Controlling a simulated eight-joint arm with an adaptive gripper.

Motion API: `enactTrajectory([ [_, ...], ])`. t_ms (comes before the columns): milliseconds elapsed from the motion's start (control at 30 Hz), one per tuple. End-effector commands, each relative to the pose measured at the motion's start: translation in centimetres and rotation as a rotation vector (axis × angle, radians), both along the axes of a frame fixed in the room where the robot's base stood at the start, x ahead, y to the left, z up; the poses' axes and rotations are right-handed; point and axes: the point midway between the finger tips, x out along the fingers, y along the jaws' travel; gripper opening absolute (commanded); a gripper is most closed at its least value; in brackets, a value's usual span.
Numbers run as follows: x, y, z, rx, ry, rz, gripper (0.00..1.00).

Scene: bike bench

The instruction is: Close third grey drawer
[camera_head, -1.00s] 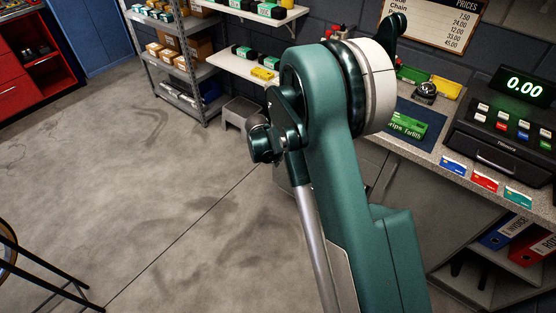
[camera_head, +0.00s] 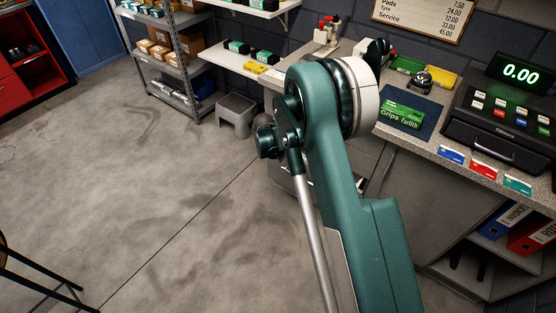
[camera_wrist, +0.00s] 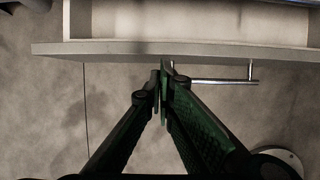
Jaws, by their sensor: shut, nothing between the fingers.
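A pale grey drawer (camera_wrist: 130,49) stands open in the wrist view, seen from above, with part of its hollow inside showing at the top. A thin bar handle (camera_wrist: 225,81) on two posts sticks out from its front. My gripper (camera_wrist: 163,78) is shut and empty, its dark green fingertips at the drawer front beside the left end of the handle. I cannot tell if they touch. In the head view, a bit of the grey drawer unit (camera_head: 283,176) shows left of my arm; my arm hides most of it, and my gripper is out of sight.
The counter (camera_head: 405,142) above holds a green grips box (camera_head: 402,116), a bell (camera_head: 420,83) and a till (camera_head: 503,128). A grey step stool (camera_head: 235,114) stands by the shelf rack (camera_head: 178,65). The concrete floor (camera_head: 150,190) at left is clear. A chair (camera_head: 35,285) is at lower left.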

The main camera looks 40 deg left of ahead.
Motion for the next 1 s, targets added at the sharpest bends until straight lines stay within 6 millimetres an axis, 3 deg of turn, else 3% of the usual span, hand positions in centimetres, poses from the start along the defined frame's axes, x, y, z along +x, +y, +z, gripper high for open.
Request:
enactTrajectory([
  [467,0.5,0.0,0.0,0.000,0.000,-0.001,0.00],
  [800,4.8,-0.1,0.0,0.000,0.001,-0.002,0.00],
  [1000,5.0,0.0,0.0,0.000,0.000,0.000,0.00],
])
